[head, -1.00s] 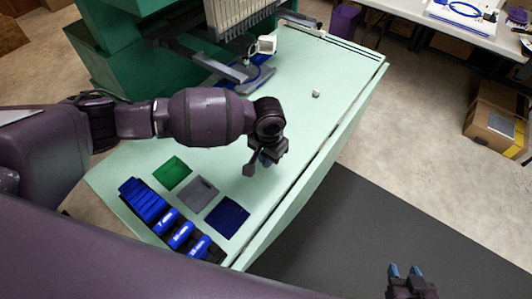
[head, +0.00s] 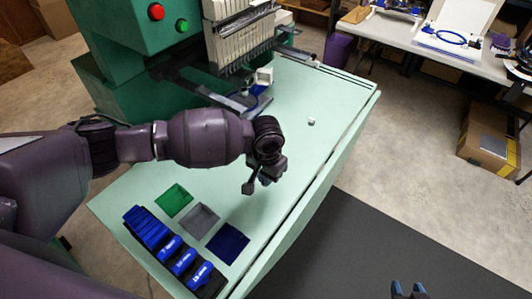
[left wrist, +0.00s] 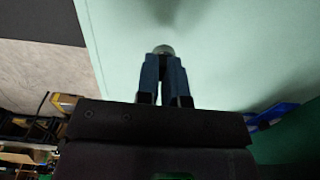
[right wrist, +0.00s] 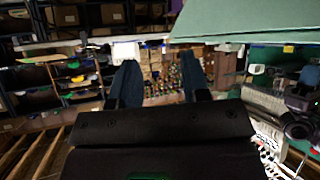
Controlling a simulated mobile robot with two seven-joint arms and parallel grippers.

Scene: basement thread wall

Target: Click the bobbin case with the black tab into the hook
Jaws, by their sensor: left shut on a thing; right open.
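My left gripper (head: 266,181) is over the pale green table, to the right of the coloured trays. In the left wrist view its blue fingers (left wrist: 163,62) are shut on a small round grey metallic piece (left wrist: 163,49), which looks like a bobbin case; no black tab can be made out. My arm and gripper hide this piece in the head view. The hook cannot be made out; the green machine (head: 130,60) stands at the back of the table. My right gripper (head: 409,288) is open and empty, off the table at the lower right, and its spread fingers show in the right wrist view (right wrist: 160,75).
A small whitish piece (head: 311,121) lies on the table (head: 285,150). A green tray (head: 174,200), a grey tray (head: 199,219) and a blue tray (head: 228,243) lie near several blue bins (head: 170,248). A white box-like part (head: 264,75) is by the machine. The table's right half is mostly clear.

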